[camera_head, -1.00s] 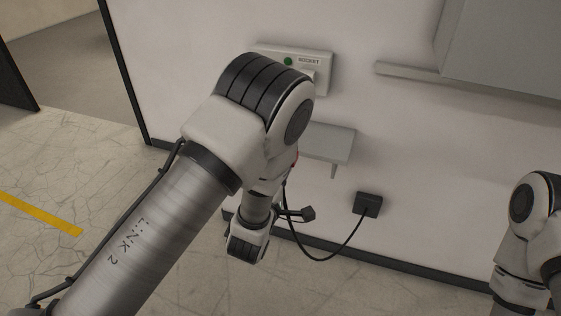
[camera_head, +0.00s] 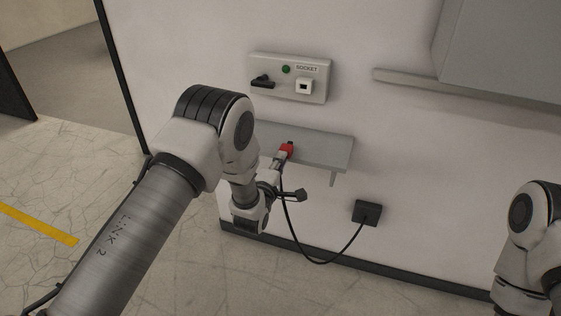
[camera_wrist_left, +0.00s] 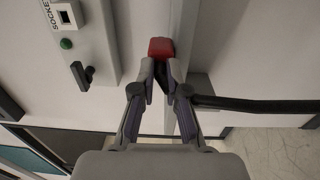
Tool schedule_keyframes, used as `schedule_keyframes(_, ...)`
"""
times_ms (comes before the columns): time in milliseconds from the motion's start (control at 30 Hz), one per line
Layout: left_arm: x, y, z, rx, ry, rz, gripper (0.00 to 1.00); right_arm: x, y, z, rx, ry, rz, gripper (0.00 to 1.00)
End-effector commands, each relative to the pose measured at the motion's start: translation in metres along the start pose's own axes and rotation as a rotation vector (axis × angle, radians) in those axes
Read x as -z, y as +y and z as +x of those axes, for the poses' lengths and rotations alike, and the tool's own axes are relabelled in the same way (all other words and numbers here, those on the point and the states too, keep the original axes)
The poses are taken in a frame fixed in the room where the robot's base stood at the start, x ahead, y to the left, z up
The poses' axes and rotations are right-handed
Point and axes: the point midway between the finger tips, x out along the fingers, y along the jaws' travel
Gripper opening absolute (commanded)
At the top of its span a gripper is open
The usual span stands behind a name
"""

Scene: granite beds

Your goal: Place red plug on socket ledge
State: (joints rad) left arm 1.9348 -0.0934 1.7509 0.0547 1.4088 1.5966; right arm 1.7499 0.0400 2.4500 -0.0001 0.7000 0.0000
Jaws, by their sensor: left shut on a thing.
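The red plug (camera_head: 287,149) is at the grey socket ledge (camera_head: 328,152) on the wall, in front of the ledge's surface in the head view. I cannot tell whether it touches the ledge. My left gripper (camera_head: 281,159) is shut on the plug. In the left wrist view the red plug (camera_wrist_left: 161,47) sticks out beyond the two fingertips (camera_wrist_left: 163,76), beside the long grey ledge (camera_wrist_left: 186,25). A black cable hangs from the plug. My right gripper is out of the picture; only part of that arm shows at the right edge.
Above the ledge is a wall panel with a white socket (camera_head: 304,86), a green light (camera_head: 286,69) and a black lever (camera_head: 262,82). The cable (camera_head: 318,262) loops down to a black wall box (camera_head: 367,212). A grey cabinet (camera_head: 505,45) juts out at upper right.

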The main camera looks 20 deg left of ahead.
Motion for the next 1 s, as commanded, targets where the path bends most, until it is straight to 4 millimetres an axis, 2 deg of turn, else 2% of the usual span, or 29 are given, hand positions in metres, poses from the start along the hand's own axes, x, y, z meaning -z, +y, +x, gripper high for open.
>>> schedule_keyframes(33, 0.000, -0.003, 0.000, 0.000, 0.000, 0.000, 0.00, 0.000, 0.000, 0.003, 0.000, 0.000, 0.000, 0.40)
schedule_keyframes(67, 0.000, -0.002, 0.000, 0.000, 0.000, 0.000, 0.23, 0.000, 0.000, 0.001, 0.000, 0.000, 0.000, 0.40)
schedule_keyframes(100, 0.000, -0.002, 0.000, 0.000, 0.000, 0.000, 0.38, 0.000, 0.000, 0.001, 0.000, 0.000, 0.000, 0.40)
schedule_keyframes(367, 0.000, -0.001, 0.000, 0.000, 0.000, 0.000, 0.38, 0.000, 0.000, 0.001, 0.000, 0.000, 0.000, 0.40)
schedule_keyframes(467, 0.000, 0.004, 0.000, -0.001, 0.000, 0.000, 0.38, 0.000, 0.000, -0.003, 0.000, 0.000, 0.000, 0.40)
schedule_keyframes(533, 0.000, 0.002, -0.008, 0.001, 0.000, 0.000, 0.38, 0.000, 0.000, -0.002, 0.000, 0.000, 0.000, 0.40)
schedule_keyframes(667, -0.001, 0.002, -0.036, 0.004, -0.001, 0.000, 0.38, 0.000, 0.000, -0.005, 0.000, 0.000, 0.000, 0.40)
schedule_keyframes(900, 0.000, 0.002, -0.097, 0.004, 0.000, 0.001, 0.38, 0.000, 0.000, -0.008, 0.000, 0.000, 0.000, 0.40)
schedule_keyframes(1000, 0.000, 0.001, -0.113, 0.003, 0.000, 0.000, 0.38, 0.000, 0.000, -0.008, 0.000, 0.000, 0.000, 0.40)
